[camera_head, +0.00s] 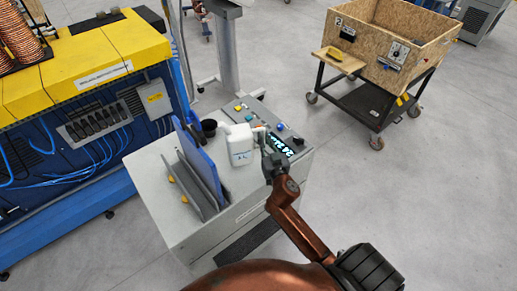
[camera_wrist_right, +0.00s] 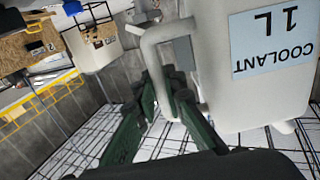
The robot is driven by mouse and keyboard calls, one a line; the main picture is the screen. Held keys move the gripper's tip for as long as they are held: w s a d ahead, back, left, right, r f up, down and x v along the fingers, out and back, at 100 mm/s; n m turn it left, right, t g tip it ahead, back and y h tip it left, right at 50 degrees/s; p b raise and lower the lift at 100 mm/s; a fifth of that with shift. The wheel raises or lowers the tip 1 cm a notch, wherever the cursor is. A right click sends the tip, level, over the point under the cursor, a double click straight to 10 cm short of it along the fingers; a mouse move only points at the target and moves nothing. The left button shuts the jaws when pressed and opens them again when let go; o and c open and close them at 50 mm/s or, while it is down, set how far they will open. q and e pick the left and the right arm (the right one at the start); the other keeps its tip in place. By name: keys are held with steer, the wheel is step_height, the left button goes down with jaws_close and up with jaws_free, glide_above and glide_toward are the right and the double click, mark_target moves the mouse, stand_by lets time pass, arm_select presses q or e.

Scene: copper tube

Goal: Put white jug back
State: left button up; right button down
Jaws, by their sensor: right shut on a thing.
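The white jug (camera_head: 240,150) is over the top of the grey cabinet, between the blue panel and the buttons, and looks roughly upright. I cannot tell whether its base touches the cabinet top. My right gripper (camera_head: 268,148) is on the jug's right side. In the right wrist view the jug (camera_wrist_right: 235,75) fills the right side, its "COOLANT 1 L" label upside down. There the green fingers of my right gripper (camera_wrist_right: 172,98) are shut on the jug's handle. My left gripper is in no view.
The grey cabinet (camera_head: 155,195) carries an upright blue panel (camera_head: 203,165), a black cup (camera_head: 209,127) and a lit display (camera_head: 278,145) with buttons. A yellow and blue machine (camera_head: 85,70) stands at left. A wooden crate (camera_head: 390,45) on a cart stands at upper right. Floor at right is clear.

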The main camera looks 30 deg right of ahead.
steer(key=shift+w+f, duration=0.1)
steer(key=shift+f, duration=0.35)
step_height(320, 180, down, 3)
steer(key=shift+f+b, duration=0.1)
steer(key=shift+b, duration=0.5)
steer(key=shift+f, duration=0.25)
steer(key=c, duration=2.4)
jaws_free()
steer(key=shift+f, duration=0.15)
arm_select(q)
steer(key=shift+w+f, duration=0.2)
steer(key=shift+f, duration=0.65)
arm_select(e)
steer(key=o, duration=0.4)
